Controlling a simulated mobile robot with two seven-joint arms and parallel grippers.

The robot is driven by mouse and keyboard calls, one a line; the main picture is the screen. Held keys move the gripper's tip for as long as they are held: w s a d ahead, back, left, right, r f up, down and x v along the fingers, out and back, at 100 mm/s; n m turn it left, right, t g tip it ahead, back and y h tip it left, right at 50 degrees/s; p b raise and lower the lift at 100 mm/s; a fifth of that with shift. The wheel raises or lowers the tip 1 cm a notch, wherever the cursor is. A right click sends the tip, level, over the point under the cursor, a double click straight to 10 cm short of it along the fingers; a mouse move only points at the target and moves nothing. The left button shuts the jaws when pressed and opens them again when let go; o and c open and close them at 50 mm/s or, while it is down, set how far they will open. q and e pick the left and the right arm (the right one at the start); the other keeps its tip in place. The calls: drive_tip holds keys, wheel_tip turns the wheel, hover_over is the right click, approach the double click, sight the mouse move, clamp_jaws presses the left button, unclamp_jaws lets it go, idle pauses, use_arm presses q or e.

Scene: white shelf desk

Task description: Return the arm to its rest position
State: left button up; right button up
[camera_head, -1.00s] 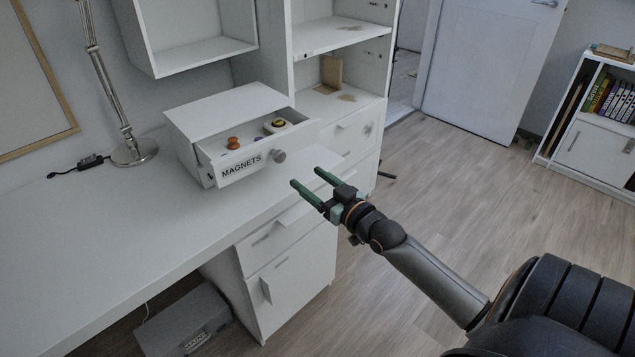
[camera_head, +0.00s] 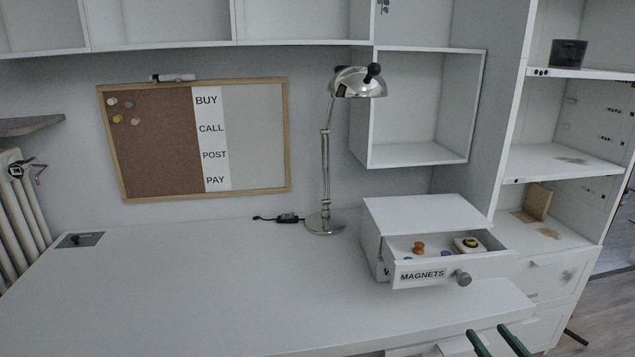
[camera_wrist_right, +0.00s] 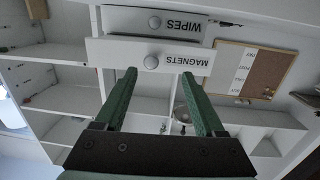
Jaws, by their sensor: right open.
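My right gripper (camera_head: 497,343) shows at the bottom right of the head view, only its two green fingers in sight. The fingers are apart with nothing between them. It also shows in the right wrist view (camera_wrist_right: 162,100), open and empty, pointing toward the drawer box. The rest of the right arm is outside the head view. My left gripper is not in view. The open drawer labelled MAGNETS (camera_head: 425,274) stands in front of the gripper, apart from it. It holds an orange knob-like piece (camera_head: 418,247) and a yellow-and-black round piece (camera_head: 470,242).
The white desk (camera_head: 200,290) is mostly clear. A chrome lamp (camera_head: 326,170) stands at its back, left of the drawer box (camera_head: 425,214). A cork-and-white board (camera_head: 155,150) hangs on the wall. Shelves (camera_head: 560,150) rise at the right.

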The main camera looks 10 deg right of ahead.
drive_tip(key=s+a+f+n+g+y, duration=0.15)
drive_tip(key=s+a+f+g, duration=0.25)
drive_tip(key=s+a+f, duration=0.7)
drive_tip(key=s+a+f+n+g+y, duration=0.15)
drive_tip(key=s+a+f+g, duration=0.35)
drive_tip(key=s+a+f, duration=0.65)
use_arm(q)
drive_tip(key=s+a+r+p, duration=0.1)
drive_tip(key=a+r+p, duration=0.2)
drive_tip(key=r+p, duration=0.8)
drive_tip(key=p, duration=0.3)
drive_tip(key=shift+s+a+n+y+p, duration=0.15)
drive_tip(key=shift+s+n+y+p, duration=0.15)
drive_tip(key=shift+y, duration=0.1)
use_arm(e)
wheel_tip(320, 180, up, 14)
drive_tip(key=w+d+m+t+h, duration=0.1)
drive_tip(key=w, duration=0.1)
drive_tip(key=shift+w+d+f, duration=0.25)
drive_tip(key=shift+w+d, duration=0.05)
drive_tip(key=shift+d, duration=0.1)
